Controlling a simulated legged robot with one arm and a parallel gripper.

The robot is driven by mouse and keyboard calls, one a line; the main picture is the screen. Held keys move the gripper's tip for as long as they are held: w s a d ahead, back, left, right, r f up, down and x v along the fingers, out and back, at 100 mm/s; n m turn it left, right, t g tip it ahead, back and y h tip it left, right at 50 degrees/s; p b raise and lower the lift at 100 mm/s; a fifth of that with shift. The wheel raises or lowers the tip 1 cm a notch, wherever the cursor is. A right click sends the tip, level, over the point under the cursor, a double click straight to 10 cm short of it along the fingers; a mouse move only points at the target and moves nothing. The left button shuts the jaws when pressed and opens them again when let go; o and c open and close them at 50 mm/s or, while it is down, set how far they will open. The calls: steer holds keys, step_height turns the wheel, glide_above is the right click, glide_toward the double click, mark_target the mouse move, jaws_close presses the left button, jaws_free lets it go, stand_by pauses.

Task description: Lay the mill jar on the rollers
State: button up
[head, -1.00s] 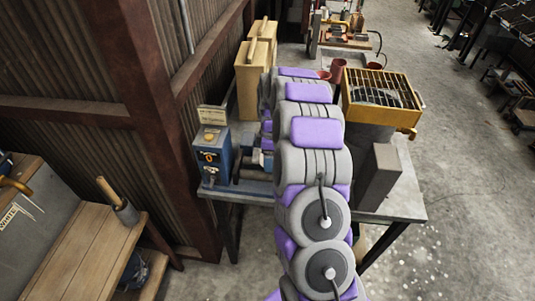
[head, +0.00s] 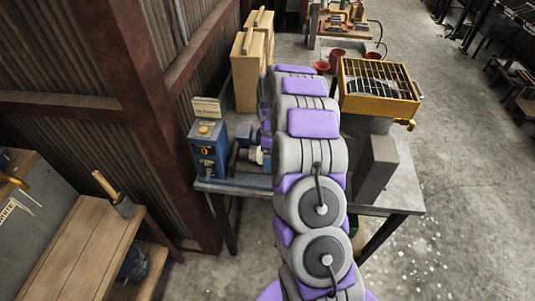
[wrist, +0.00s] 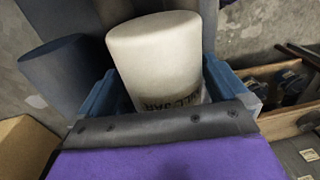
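The white mill jar (wrist: 158,62), a cylinder with dark lettering, stands between the blue fingers of my gripper (wrist: 165,95) in the wrist view. The fingers are shut around its sides; its lower part is hidden by my gripper's dark front edge. In the head view my arm hides most of my gripper and the jar; a small pale part (head: 256,156) shows left of the arm. The blue roller machine (head: 208,150) with its control box stands on the bench's left end. Its dark rollers (head: 235,160) are partly hidden behind my arm.
A grey block (head: 376,168) stands right of my arm. A rusty post (head: 165,130) is close on the left. A dark cylindrical shape (wrist: 65,85) shows beside the jar.

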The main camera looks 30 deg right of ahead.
steer(key=shift+a+r, duration=0.1)
steer(key=shift+r, duration=0.05)
step_height(320, 180, up, 17)
steer(key=w+d+p, duration=0.1)
steer(key=p, duration=0.1)
stand_by(0.3)
steer(key=shift+d, duration=0.25)
steer(key=shift+w, duration=0.1)
